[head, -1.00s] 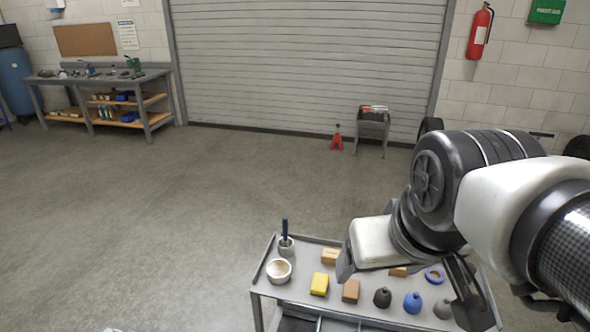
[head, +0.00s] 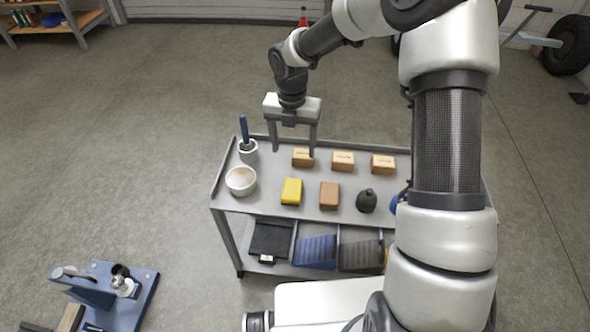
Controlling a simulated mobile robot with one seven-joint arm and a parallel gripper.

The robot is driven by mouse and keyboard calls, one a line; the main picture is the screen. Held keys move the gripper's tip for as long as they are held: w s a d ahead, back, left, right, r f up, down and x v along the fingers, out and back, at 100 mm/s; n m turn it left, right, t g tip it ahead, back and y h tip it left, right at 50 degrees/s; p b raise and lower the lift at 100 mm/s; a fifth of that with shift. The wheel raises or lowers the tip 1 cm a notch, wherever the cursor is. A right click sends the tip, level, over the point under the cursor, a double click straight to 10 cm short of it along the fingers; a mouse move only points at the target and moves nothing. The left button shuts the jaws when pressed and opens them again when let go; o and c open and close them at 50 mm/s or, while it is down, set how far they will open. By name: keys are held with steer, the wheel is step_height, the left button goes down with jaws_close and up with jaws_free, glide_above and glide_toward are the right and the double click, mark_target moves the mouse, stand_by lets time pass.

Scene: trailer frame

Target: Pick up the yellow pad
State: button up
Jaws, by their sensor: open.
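The yellow pad (head: 292,191) is a small block lying on the top shelf of a grey cart (head: 268,208), left of a brown block (head: 329,195). My gripper (head: 293,152) is open and empty, its two fingers pointing down. In the picture it is just above and behind the yellow pad, near a tan box (head: 303,157) in the back row. Its exact height over the cart is hard to tell. The yellow pad is in full view.
A white bowl (head: 241,181) and a cup with a blue-handled tool (head: 247,150) stand left of the pad. Two more tan boxes (head: 343,161) (head: 383,164) and a dark bottle (head: 367,201) stand to the right. My arm hides the cart's right part. A blue device (head: 110,290) is at lower left.

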steer(key=n+b, duration=0.1)
steer(key=b, duration=0.2)
glide_above(292, 188)
steer(key=f, duration=1.3)
steer(key=shift+s+f, duration=0.15)
steer(key=shift+s, duration=0.2)
steer(key=shift+w+f+b, duration=0.15)
steer(key=shift+f+b, duration=0.15)
steer(key=shift+f, duration=1.15)
steer(key=shift+w+f+b, duration=0.15)
steer(key=shift+f+b, duration=0.1)
steer(key=shift+f, duration=1.15)
steer(key=c, duration=1.1)
